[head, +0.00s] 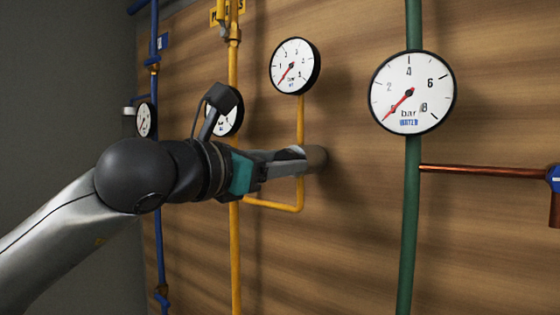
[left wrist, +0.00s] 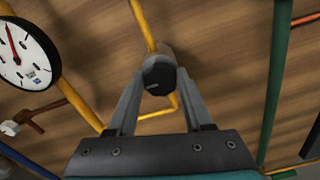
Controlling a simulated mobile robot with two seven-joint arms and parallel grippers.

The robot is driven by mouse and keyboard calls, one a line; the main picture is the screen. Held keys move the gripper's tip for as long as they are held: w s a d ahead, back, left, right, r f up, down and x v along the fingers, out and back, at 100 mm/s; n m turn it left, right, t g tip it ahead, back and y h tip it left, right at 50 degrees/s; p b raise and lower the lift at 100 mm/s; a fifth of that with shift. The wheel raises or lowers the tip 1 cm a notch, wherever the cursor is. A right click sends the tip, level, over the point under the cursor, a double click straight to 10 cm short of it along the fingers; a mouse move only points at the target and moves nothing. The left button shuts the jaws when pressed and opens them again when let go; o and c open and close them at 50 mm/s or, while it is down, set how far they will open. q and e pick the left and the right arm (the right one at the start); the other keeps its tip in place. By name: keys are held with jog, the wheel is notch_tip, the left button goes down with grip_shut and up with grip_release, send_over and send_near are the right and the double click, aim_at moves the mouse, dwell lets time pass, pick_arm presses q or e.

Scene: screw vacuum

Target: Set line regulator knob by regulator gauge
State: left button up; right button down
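The line regulator knob (left wrist: 158,76) is a grey cylinder with a dark end face and a light mark on it, on the wood panel. In the head view the knob (head: 316,158) shows only beyond my gripper's tips. My left gripper (head: 300,158) points at the knob. In the left wrist view its fingers (left wrist: 159,86) lie either side of the knob, close to it; whether they press on it I cannot tell. The regulator gauge (head: 295,66), white with a black rim, is above the knob on a yellow pipe; its red needle points to the lower left. My right gripper is out of view.
A large water gauge (head: 412,92) is on the green pipe (head: 410,215) at right, with a copper pipe (head: 485,170) branching right. Another gauge (head: 236,118) is partly hidden behind my arm. Yellow (head: 236,265) and blue (head: 160,240) pipes run vertically at left.

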pick_arm(q)
grip_shut()
jog(key=shift+d+f+m+b, duration=0.1)
jog(key=shift+f+m+b, duration=0.05)
jog(key=shift+m+b, duration=5.5)
jog(key=shift+m+p, duration=0.75)
jog(key=shift+m, duration=0.2)
jog(key=o, duration=0.6)
grip_release()
jog(key=shift+c, duration=0.2)
